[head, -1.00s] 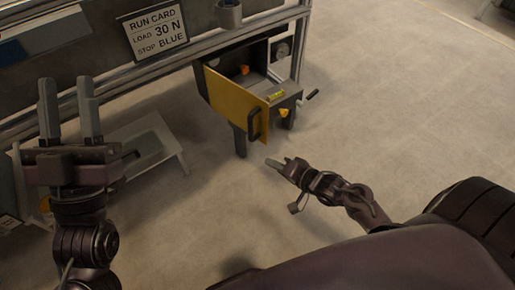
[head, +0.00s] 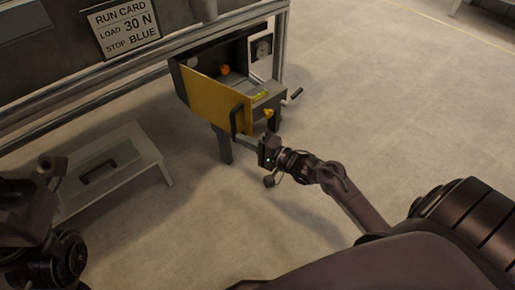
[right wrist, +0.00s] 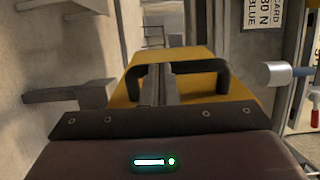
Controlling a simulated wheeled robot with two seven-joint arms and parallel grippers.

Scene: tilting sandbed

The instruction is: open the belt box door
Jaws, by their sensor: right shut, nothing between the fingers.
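The belt box's yellow door (head: 208,98) stands partly swung out from the dark box in the head view, and the inside shows behind it. Its black handle (head: 234,122) is on the door's right part. My right gripper (head: 265,142) is close to the handle, at its lower right. In the right wrist view, the shut, empty fingers (right wrist: 157,86) overlap the black handle (right wrist: 195,68) in front of the yellow door (right wrist: 122,93). I cannot tell if they touch it. My left arm shows dark at the lower left, its fingers not discernible.
An orange piece (head: 225,70) sits inside the box. A crank (head: 294,95) sticks out at its right. A low pale table (head: 150,160) with a black handle-like piece stands left. A run card (head: 124,26) hangs above. Floor at the right is clear.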

